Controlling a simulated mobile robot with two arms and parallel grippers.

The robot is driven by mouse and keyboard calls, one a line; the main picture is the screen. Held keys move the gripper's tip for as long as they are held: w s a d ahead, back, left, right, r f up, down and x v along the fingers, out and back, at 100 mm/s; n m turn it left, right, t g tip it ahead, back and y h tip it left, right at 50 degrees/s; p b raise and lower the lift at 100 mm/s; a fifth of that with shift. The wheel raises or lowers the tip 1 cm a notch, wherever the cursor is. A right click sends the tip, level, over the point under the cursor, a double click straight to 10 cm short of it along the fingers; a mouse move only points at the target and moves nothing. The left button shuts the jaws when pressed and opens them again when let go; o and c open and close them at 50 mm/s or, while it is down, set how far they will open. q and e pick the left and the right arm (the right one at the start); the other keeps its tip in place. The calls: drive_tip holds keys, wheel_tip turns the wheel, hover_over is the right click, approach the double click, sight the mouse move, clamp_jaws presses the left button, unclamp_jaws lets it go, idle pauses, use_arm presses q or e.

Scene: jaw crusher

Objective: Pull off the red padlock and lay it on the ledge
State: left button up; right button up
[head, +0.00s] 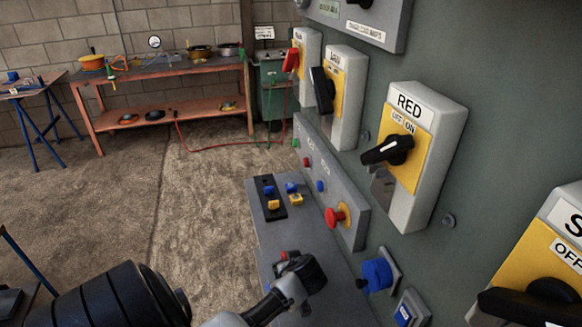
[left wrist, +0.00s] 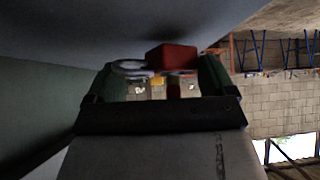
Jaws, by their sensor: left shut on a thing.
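The red padlock shows in the left wrist view (left wrist: 172,57) as a red block with a grey ring-shaped shackle to its left, between my two fingers. My left gripper (left wrist: 158,68) is shut on it. In the head view my left gripper (head: 292,262) is over the grey ledge (head: 268,238), with a bit of the red padlock (head: 285,255) showing at its tip. The padlock is close to the ledge's surface; I cannot tell whether it touches. My right gripper is in neither view.
A black tray (head: 263,187) with blue and yellow pieces lies farther along the ledge. A red emergency button (head: 335,217) and a blue knob (head: 377,274) stick out from the panel. The RED switch box (head: 425,150) is above. A red piece (head: 291,60) is at the farthest switch.

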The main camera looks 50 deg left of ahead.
use_arm(q)
drive_tip(key=shift+f, duration=0.5)
drive_tip(key=o, duration=0.8)
drive_tip(key=shift+r, duration=0.1)
drive_tip(key=v, duration=1)
drive_tip(key=shift+s+d+r, duration=0.15)
drive_tip(key=shift+d+r, duration=0.1)
drive_tip(key=shift+d, duration=0.05)
drive_tip(key=shift+d+f, duration=0.1)
